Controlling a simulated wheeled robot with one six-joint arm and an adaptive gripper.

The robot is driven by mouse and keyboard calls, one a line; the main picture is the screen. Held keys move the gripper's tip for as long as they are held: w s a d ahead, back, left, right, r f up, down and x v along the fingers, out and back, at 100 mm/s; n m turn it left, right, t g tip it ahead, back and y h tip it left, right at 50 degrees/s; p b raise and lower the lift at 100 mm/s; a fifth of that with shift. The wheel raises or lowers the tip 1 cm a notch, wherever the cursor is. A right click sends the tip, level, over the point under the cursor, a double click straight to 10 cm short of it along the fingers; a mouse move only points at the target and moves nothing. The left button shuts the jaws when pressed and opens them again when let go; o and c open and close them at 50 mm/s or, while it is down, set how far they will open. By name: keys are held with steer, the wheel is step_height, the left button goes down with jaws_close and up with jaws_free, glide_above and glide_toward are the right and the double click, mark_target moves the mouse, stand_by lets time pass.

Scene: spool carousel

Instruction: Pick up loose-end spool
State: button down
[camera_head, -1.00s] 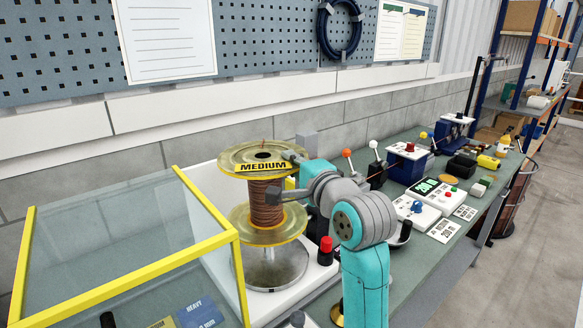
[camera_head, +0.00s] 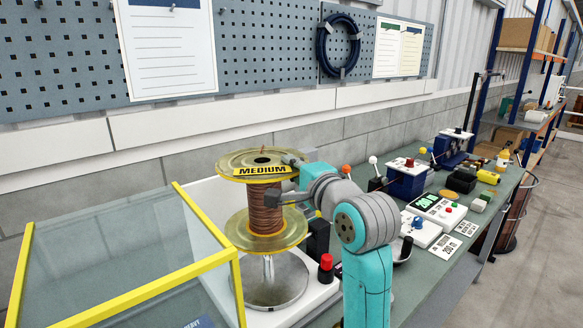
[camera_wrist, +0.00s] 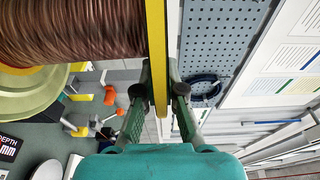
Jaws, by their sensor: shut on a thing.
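The spool (camera_head: 265,210) has brown-copper wire, clear yellowish flanges and a yellow MEDIUM label on its top flange. A thin copper-coloured bit sticks up at its top centre. In the head view my gripper (camera_head: 284,177) is shut on the right side of the top flange. The spool hangs upright above a round metal plate (camera_head: 272,288), with a metal spindle showing in the gap below it. In the wrist view the yellow flange edge (camera_wrist: 157,50) lies between the fingertips of my gripper (camera_wrist: 162,88), and the wire winding (camera_wrist: 70,30) is at upper left.
A glass case with a yellow frame (camera_head: 120,300) stands close on the left. A red knob (camera_head: 326,262) and a black block (camera_head: 318,238) sit right of the plate. Several devices line the bench (camera_head: 440,270) beyond my arm. The wall (camera_head: 130,160) is behind.

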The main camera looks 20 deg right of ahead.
steer(key=shift+r, duration=2.55)
steer(key=shift+s, duration=0.1)
